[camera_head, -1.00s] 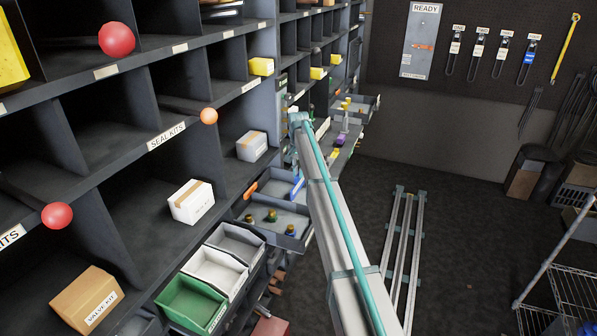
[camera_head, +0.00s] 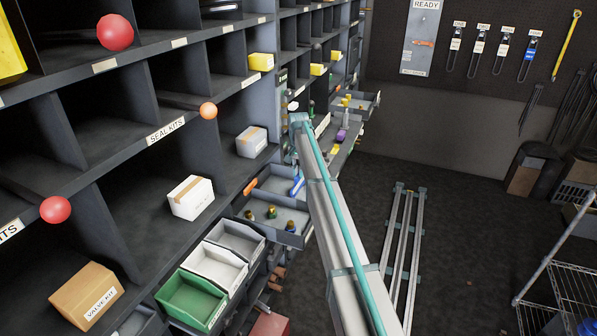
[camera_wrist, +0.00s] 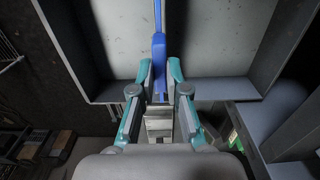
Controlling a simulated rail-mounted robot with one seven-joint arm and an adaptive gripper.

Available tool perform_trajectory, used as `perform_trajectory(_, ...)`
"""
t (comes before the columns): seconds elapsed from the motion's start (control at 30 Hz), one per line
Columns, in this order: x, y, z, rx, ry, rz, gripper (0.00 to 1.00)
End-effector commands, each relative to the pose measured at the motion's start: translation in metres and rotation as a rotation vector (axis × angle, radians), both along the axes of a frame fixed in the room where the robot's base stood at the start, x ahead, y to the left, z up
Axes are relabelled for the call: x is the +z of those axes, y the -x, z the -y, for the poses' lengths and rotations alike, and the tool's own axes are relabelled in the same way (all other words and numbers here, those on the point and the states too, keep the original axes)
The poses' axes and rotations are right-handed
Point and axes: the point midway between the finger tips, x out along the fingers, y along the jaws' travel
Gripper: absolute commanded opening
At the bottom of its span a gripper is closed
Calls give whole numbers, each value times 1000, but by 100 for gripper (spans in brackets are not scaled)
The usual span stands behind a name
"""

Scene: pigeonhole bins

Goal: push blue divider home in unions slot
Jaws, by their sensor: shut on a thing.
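The blue divider (camera_wrist: 159,60) is a narrow upright strip in the wrist view, running away from me into the grey drawer. In the head view the blue divider (camera_head: 297,187) shows as a small blue piece in the open drawer (camera_head: 262,227), left of my arm. My gripper (camera_wrist: 159,88) has its teal fingers closed around the near end of the divider at the drawer's front wall. My gripper is hidden in the head view. The slot's label and the divider's lower edge cannot be seen.
The drawer's other compartment holds several small fittings (camera_head: 271,213). Open bins, among them a green bin (camera_head: 190,300), stand at the front left. Another open drawer (camera_head: 357,104) juts out farther back.

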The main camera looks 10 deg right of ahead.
Motion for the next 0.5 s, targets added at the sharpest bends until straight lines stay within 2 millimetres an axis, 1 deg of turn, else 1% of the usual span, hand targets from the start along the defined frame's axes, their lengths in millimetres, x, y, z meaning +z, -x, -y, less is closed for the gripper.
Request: perform_trajectory(0.5,-11,0,0,0,0,0,0)
